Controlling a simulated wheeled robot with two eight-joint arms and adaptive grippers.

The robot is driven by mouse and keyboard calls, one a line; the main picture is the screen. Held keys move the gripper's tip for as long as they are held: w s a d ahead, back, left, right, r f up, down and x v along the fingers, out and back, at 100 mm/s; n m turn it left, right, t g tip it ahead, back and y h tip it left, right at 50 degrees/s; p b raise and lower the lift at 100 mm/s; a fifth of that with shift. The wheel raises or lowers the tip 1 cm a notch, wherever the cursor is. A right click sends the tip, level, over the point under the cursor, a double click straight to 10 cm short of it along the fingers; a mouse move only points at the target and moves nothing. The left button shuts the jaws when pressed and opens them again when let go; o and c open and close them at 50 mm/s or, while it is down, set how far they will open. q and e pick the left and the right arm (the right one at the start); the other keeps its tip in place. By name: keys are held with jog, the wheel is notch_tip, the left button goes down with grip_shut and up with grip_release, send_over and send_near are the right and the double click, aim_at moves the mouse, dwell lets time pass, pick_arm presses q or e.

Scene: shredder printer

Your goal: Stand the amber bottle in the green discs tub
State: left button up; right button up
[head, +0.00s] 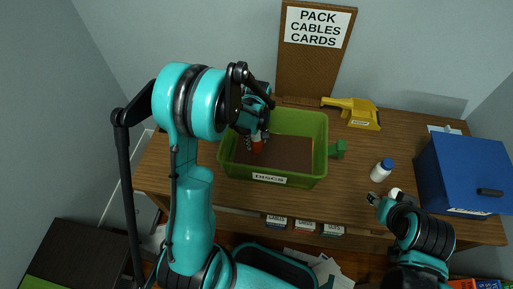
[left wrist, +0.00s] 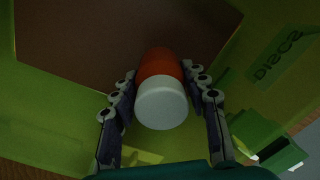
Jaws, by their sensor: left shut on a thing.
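The amber bottle (left wrist: 160,65), orange-red with a white cap (left wrist: 161,103), sits between the fingers of my left gripper (left wrist: 162,100) in the left wrist view. In the head view the left gripper (head: 256,132) is shut on it, and a bit of the bottle (head: 257,147) shows below the fingers, inside the outline of the green discs tub (head: 316,172). The tub has a brown floor and a "DISCS" label on its front. Whether the bottle touches the floor, I cannot tell. My right gripper (head: 382,198) is low at the right; its jaw opening is unclear.
A white bottle with a blue cap (head: 381,170) stands just beyond my right gripper. A blue box (head: 465,172) is at the right, a yellow tool (head: 355,112) at the back. A small green object (head: 337,149) sits beside the tub. A sign board (head: 312,60) stands behind.

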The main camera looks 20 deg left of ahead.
aim_at(256, 146)
pick_arm(q)
jog(key=shift+f+b, duration=0.9)
jog(key=shift+f, duration=1.1)
jog(key=shift+f, duration=0.15)
jog(key=o, duration=1.2)
